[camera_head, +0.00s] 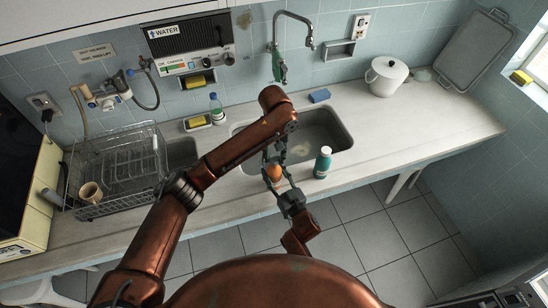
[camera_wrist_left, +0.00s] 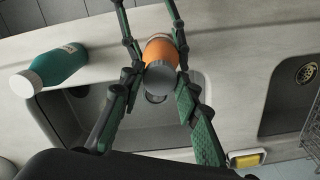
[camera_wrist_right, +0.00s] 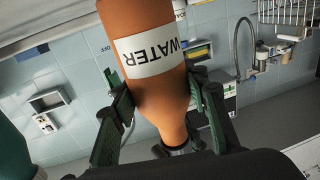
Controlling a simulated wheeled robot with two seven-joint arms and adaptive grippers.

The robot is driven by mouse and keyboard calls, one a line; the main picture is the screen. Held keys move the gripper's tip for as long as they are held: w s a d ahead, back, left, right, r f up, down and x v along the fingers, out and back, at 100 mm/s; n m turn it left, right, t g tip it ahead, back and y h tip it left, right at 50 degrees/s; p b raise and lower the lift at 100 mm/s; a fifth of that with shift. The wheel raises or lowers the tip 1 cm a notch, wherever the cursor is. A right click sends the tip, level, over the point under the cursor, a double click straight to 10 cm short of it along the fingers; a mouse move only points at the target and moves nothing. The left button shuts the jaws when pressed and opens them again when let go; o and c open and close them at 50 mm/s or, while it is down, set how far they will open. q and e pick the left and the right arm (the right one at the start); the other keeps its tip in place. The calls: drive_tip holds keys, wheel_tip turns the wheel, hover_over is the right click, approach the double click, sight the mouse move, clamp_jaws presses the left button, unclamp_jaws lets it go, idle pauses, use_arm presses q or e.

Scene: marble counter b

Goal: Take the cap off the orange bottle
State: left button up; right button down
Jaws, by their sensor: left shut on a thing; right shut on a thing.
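The orange bottle (camera_head: 274,172) is held between my two grippers above the counter's front, by the sink. Its WATER label shows in the right wrist view (camera_wrist_right: 155,55), where it narrows toward the neck. Its grey cap (camera_wrist_left: 161,78) faces the left wrist camera, and the orange body shows behind it. My left gripper (camera_wrist_left: 158,85) is shut on the cap, one finger on each side. My right gripper (camera_wrist_right: 158,92) is shut on the bottle body, with a finger on either side. The cap is largely hidden in the head view.
A teal bottle with a white cap (camera_head: 323,162) stands close by on the counter's front edge. The sink basin (camera_head: 335,127) lies behind the grippers. A dish rack (camera_head: 118,165) with a mug is at the left. A white pot (camera_head: 385,78) stands at the back right.

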sight(274, 158)
use_arm(q)
drive_tip(key=shift+r, duration=0.2)
drive_tip(key=shift+r, duration=2)
use_arm(e)
drive_tip(key=c, duration=1)
unclamp_jaws()
drive_tip(key=shift+c, duration=0.2)
use_arm(q)
clamp_jaws()
use_arm(e)
drive_tip(key=shift+s, duration=0.1)
